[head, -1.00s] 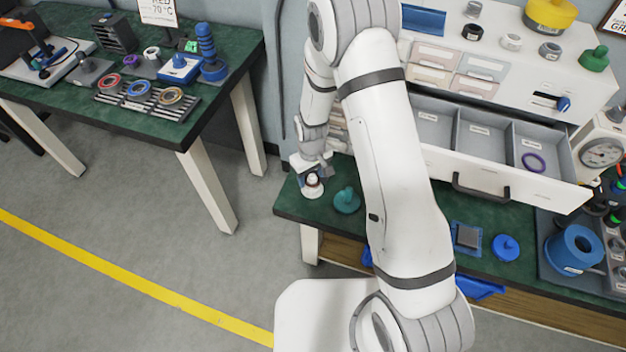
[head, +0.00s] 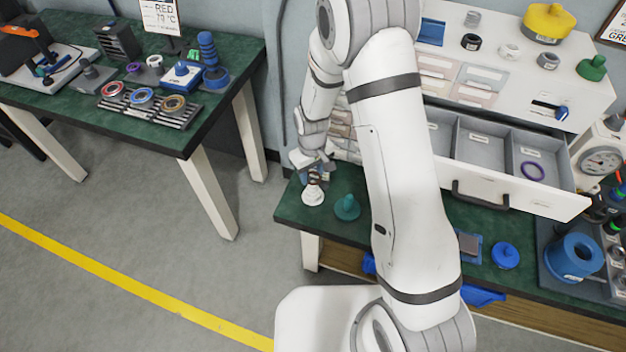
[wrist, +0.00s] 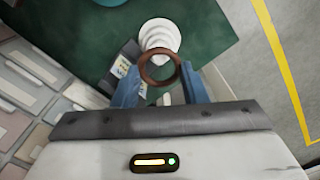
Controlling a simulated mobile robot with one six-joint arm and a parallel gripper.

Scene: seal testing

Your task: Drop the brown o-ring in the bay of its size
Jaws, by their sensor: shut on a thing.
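My gripper (wrist: 161,92) is shut on the brown o-ring (wrist: 143,68), which sits between the tips of the blue fingers in the wrist view. A white stepped cone (wrist: 158,38) stands on the green bench beyond the ring. In the head view my gripper (head: 316,172) is just above this cone (head: 312,193), and the ring is too small to make out clearly. The open drawer (head: 545,197) at the right has grey bays with small labels I cannot read. A purple o-ring (head: 532,171) lies in the right bay. My arm hides part of the left bay.
A green knobbed piece (head: 347,207) stands right of the cone. The white cabinet (head: 590,95) carries several small parts and a yellow piece (head: 549,22). A blue cylinder (head: 573,255) stands at the right. Another bench (head: 215,110) at the left holds several rings on a rack.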

